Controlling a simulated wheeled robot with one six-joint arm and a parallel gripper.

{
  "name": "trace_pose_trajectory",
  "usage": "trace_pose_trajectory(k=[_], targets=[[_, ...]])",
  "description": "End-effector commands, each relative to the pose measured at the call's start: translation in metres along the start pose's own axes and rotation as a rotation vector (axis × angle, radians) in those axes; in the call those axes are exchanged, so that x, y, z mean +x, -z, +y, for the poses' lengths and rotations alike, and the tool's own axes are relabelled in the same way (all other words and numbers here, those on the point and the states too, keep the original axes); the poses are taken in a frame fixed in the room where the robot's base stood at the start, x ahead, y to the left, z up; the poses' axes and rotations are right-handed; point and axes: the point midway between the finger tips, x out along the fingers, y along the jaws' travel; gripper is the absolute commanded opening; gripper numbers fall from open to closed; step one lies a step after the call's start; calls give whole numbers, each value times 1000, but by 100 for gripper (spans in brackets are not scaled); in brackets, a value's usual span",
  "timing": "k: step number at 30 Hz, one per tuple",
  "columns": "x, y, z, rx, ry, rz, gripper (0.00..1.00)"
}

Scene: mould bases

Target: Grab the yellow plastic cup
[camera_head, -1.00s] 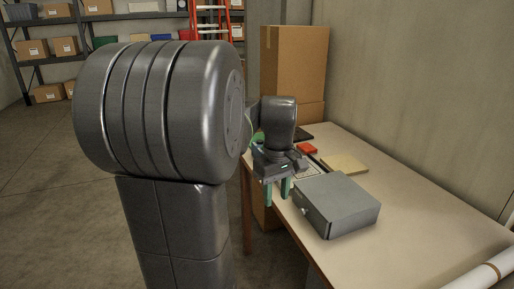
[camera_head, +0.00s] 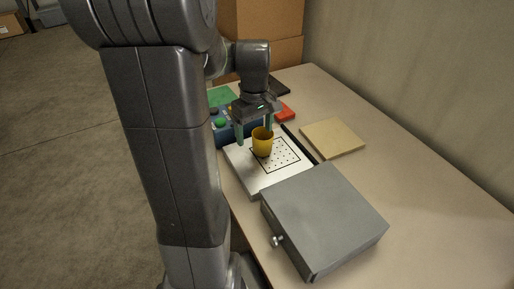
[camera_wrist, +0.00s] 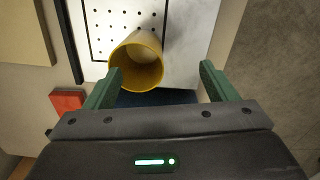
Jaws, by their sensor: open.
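The yellow cup (camera_head: 262,142) stands upright on a white board (camera_head: 242,166) with a dotted black square, on the table. My gripper (camera_head: 254,135) is open, with green fingers, just behind the cup in the head view. In the wrist view the cup (camera_wrist: 136,64) shows its open mouth, ahead of my gripper (camera_wrist: 158,82) and nearer the left finger. The cup appears empty. I cannot tell whether the left finger touches it.
A grey metal box (camera_head: 324,222) with a knob stands in front of the board. A tan slab (camera_head: 333,138) lies to the right and a red block (camera_head: 285,111) behind. A blue case (camera_head: 226,132) with a green knob is at the left.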

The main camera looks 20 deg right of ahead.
Motion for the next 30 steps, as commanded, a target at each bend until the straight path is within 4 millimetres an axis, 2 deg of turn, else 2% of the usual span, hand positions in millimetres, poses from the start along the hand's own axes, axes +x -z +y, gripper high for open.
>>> trace_pose_trajectory(k=[5, 16, 24, 30], targets=[[2, -1, 0, 0, 1, -1, 79], [50, -8, 1, 0, 3, -3, 79], [52, -7, 2, 0, 1, -1, 79], [52, -7, 2, 0, 1, -1, 39]])
